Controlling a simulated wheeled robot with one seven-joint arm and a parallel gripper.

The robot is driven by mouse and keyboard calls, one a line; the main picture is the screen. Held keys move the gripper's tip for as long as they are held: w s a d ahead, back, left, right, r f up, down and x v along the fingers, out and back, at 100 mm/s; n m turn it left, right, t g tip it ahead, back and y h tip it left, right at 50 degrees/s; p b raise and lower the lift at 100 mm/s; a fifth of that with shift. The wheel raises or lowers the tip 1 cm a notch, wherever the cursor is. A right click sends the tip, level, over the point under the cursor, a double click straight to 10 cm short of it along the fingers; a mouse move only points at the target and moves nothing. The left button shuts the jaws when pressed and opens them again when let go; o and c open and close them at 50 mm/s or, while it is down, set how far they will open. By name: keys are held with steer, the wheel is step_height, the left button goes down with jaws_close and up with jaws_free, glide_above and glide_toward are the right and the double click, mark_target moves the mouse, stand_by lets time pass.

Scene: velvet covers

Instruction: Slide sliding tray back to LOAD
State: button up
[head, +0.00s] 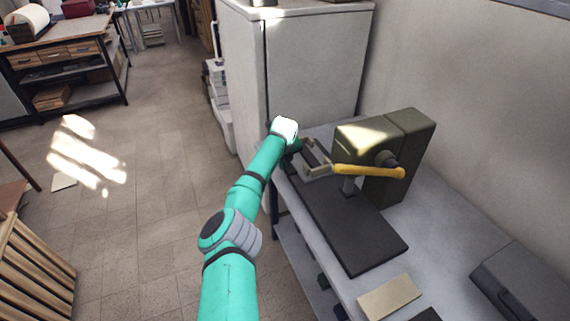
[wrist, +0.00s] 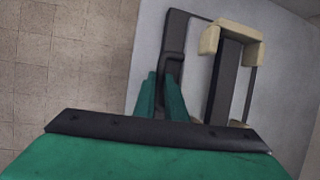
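A long dark board (head: 345,222), which looks like the sliding tray, lies on the pale bench under the yellow-handled machine. My gripper (head: 297,146) is at the far left end of the board. In the wrist view my gripper's two green fingers (wrist: 162,88) stand close together at the handle, with its dark lower part between or behind them. Whether they press on it is unclear. No LOAD label is readable.
An olive machine (head: 385,150) with a yellow lever (head: 368,171) and a beige frame (wrist: 232,27) stands beside my gripper. A white cabinet (head: 305,65) is behind. A beige block (head: 389,297) and a grey case (head: 522,287) lie on the near bench. The floor at left is open.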

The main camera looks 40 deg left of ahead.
steer(key=o, duration=0.4)
steer(key=shift+w+a+r, duration=0.1)
steer(key=shift+a, duration=0.05)
steer(key=v, duration=1)
steer(key=shift+s+d+r, duration=0.2)
steer(key=shift+d+r, duration=0.05)
